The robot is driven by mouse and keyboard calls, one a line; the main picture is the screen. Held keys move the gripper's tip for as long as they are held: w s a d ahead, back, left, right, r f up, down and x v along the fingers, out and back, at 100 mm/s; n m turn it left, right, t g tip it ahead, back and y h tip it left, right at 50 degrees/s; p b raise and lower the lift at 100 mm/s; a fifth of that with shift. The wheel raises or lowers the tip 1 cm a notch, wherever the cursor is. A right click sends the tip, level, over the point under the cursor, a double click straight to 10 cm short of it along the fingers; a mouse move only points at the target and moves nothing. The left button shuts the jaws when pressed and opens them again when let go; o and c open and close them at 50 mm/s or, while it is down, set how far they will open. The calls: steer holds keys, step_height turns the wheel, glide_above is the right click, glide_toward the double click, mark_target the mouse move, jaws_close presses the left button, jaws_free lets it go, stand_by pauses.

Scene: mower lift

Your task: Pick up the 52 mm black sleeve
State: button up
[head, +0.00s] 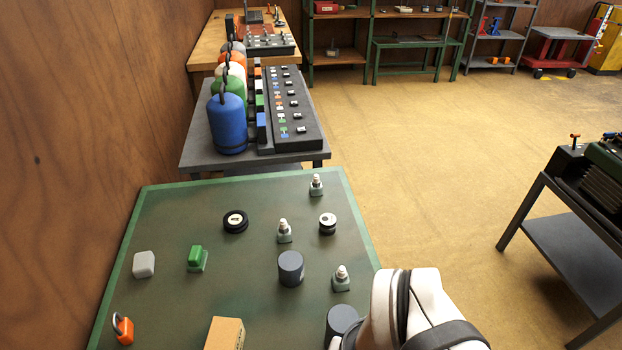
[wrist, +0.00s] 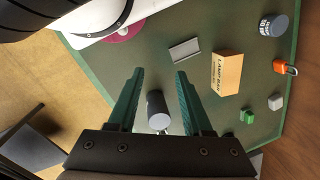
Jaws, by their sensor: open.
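My gripper (wrist: 160,72) is open in the wrist view, its two green-padded fingers spread apart. A dark cylinder (wrist: 157,108) with a paler grey end stands in the gap between them, with a finger on each side and no clear contact. In the head view this looks like the dark cylinder (head: 341,319) beside my white arm, its lower part cut off or hidden. A similar dark grey cylinder (head: 291,268) stands farther back on the green table. A squat black ring-shaped piece (head: 235,221) lies farther back left. I cannot read any size, so which piece is the 52 mm sleeve is unclear.
The green table (head: 165,215) also holds a cardboard box (head: 225,334), an orange padlock (head: 122,328), a green block (head: 196,258), a white block (head: 144,264) and several small metal-topped fittings. A labelled dark tin (wrist: 272,25) stands near the table edge.

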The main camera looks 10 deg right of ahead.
steer(key=o, duration=0.7)
steer(key=n+t, duration=0.8)
steer(key=t, duration=0.4)
glide_toward(324, 216)
steer(key=shift+y, duration=0.3)
steer(key=x, duration=0.8)
steer(key=d+x, duration=0.1)
steer(key=x, duration=0.3)
steer(key=shift+s+f, duration=0.15)
steer(key=shift+f, duration=0.25)
